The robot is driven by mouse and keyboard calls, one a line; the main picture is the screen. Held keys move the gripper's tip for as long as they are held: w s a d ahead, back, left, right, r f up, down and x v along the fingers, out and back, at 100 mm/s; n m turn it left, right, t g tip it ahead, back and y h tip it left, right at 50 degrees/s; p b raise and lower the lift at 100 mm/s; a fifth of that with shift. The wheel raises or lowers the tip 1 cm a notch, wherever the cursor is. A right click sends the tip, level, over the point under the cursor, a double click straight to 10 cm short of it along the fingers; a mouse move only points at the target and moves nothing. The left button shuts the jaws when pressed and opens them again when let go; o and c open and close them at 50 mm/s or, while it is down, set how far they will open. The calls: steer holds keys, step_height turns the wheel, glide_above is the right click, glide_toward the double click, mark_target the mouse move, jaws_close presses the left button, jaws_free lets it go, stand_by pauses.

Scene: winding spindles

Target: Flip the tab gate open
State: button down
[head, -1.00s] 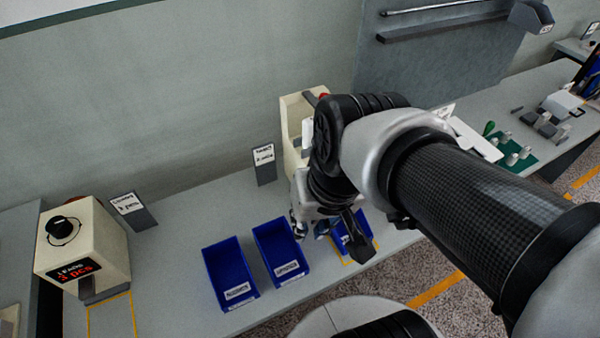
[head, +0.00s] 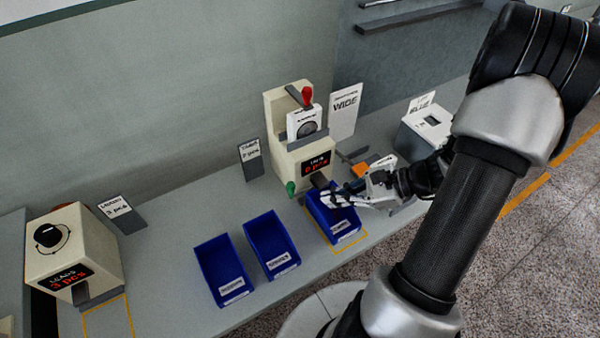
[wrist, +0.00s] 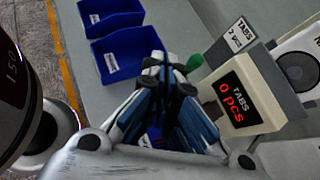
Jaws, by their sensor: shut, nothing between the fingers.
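The tab dispenser (head: 300,150) is a cream box with a white dial unit and a red-knobbed lever (head: 306,96) on top. Its red display reads "TABS 0 pcs" in the wrist view (wrist: 238,98). A green handle (head: 291,187) sticks out at its lower left; it also shows in the wrist view (wrist: 194,62), just beyond my fingertips. Whether this handle belongs to the gate is unclear. My gripper (head: 328,198) is shut and empty, in front of the dispenser and over the blue bin (head: 345,228) below its spout.
Two more blue bins (head: 224,270) (head: 272,245) stand to the left. A cream leads dispenser (head: 75,250) showing "3 pcs" stands at far left. Small cards, a "WIDE" sign (head: 346,108) and a grey-white box (head: 428,130) stand behind.

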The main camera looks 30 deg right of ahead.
steer(key=d+f+m+t+h, duration=0.1)
steer(key=d+f+m+t, duration=0.1)
steer(key=d+m, duration=0.3)
steer(key=shift+s+d+f+t, duration=0.2)
steer(key=shift+s+d+t, duration=0.15)
steer(key=shift+t, duration=0.45)
steer(key=shift+w, duration=0.15)
steer(key=b+x, duration=0.3)
steer(key=x, duration=1.1)
